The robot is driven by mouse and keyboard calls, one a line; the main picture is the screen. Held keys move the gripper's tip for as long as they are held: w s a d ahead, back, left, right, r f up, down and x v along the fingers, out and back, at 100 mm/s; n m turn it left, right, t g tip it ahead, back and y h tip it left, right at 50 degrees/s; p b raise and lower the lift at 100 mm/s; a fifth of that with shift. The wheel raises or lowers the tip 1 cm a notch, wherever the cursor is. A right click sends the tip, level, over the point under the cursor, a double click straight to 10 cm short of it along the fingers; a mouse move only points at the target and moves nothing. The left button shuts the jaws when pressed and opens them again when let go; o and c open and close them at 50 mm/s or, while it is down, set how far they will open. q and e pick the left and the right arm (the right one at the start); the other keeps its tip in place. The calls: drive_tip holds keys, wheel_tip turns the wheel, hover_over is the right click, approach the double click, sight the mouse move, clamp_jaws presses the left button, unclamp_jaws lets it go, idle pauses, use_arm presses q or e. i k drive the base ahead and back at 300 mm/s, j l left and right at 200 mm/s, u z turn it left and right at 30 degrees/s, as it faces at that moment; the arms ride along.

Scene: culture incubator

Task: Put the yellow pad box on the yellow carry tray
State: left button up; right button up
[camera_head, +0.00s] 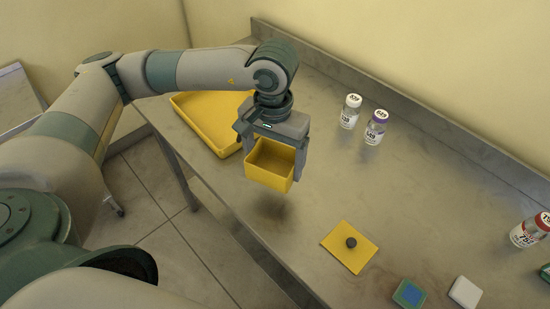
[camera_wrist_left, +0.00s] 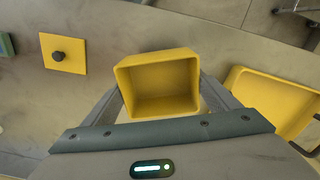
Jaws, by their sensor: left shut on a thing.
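The yellow pad box (camera_head: 269,178) is an open-topped, empty box. My left gripper (camera_head: 275,160) is shut on it by its sides and holds it above the table, with a shadow below. In the left wrist view the box (camera_wrist_left: 160,112) sits upright between the fingers (camera_wrist_left: 160,95). The yellow carry tray (camera_head: 190,120) lies on the table behind and left of the box, partly hidden by my left arm. In the left wrist view the tray (camera_wrist_left: 248,82) shows at the right, partly hidden by the gripper. My right gripper is not in view.
A flat yellow lid (camera_head: 345,255) with a dark knob lies on the table. The table's middle is clear.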

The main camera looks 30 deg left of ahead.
sight(211, 121)
drive_tip(key=j+z, duration=0.1)
drive_tip(key=j, duration=0.7)
drive_tip(key=k+j+z, duration=0.1)
drive_tip(key=j, duration=0.65)
drive_tip(key=j+z, duration=0.1)
drive_tip(key=j, duration=0.7)
drive_tip(key=i, duration=0.45)
